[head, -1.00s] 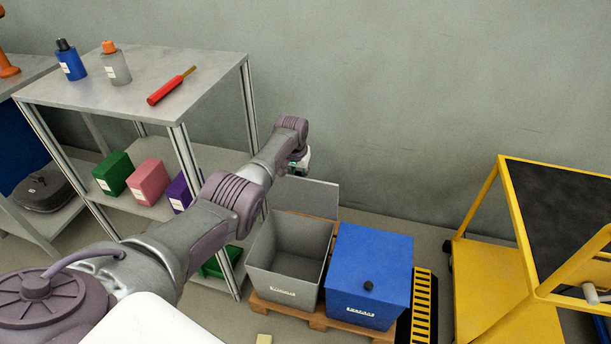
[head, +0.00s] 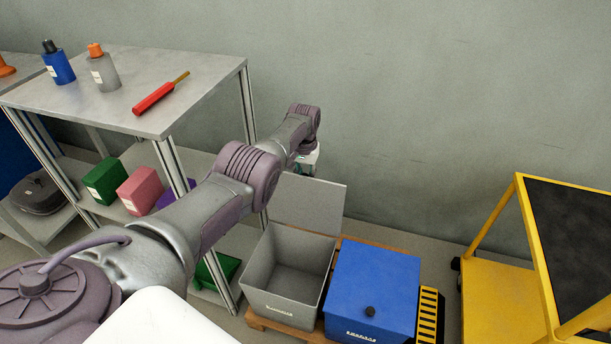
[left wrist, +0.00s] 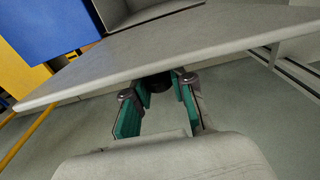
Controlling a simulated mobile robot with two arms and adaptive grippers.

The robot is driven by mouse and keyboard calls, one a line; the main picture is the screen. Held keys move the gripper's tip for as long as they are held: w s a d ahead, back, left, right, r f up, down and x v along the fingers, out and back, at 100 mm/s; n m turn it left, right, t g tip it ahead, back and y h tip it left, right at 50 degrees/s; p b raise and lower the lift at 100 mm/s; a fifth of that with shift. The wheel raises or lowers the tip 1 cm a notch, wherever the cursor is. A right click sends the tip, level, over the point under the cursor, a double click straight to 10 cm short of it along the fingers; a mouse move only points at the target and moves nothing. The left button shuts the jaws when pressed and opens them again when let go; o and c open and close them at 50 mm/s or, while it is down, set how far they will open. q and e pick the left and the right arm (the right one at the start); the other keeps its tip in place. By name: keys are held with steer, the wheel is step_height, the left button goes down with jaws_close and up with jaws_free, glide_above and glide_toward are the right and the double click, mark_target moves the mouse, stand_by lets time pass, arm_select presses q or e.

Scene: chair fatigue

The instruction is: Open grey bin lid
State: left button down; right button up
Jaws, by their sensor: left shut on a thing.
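The grey bin (head: 280,301) stands open on a wooden pallet, and I can see into its empty inside. Its grey lid (head: 315,205) stands raised along the back edge. My left gripper (head: 308,163) is behind the lid's top edge, partly hidden by my arm. In the left wrist view the pale lid (left wrist: 200,48) crosses the picture, and my left gripper (left wrist: 158,98) is shut on the lid's dark knob (left wrist: 159,83). My right gripper is not in view.
A blue bin (head: 375,280) with a closed lid stands right beside the grey one. A metal shelf (head: 120,95) with bottles and boxes is at the left. A yellow cart (head: 495,290) stands at the right. Wall and floor behind the bins are clear.

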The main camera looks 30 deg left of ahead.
arm_select(q)
steer(key=c, duration=1)
jaws_free()
steer(key=shift+s+f, duration=0.1)
steer(key=shift+f, duration=0.05)
steer(key=shift+r, duration=0.65)
steer(key=r, duration=1)
steer(key=shift+s+d+r, duration=0.1)
steer(key=shift+s+r, duration=0.15)
steer(key=shift+r, duration=0.15)
